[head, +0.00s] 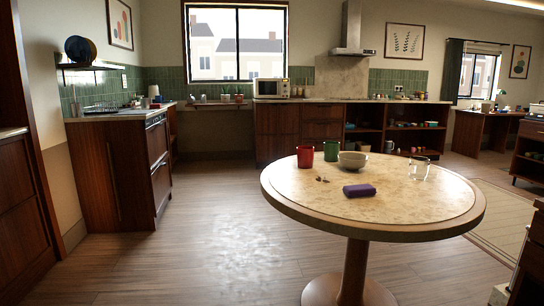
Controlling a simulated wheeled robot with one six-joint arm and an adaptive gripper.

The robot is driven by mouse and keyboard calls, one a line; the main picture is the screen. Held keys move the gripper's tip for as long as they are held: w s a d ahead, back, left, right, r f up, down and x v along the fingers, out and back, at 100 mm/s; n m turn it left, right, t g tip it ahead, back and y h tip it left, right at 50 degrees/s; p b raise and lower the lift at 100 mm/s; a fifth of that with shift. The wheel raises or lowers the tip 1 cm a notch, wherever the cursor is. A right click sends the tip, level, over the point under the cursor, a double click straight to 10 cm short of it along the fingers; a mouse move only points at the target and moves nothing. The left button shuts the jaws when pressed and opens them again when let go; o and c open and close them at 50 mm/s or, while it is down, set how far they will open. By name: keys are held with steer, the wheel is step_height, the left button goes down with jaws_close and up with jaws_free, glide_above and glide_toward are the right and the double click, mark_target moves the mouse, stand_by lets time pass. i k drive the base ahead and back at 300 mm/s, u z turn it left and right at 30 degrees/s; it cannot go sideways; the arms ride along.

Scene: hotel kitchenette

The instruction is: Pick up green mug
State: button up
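A green mug (331,151) stands upright near the far edge of the round table (440,216).
A purple item (359,190), a clear glass (419,169) and small brown bits (322,179) also lie on the table. Open wooden floor (215,235) lies left of it. Cabinets (115,175) stand at the left, and a counter with a microwave (271,88) runs behind.

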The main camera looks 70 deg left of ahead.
mark_target(331, 148)
steer(key=u, duration=2.1)
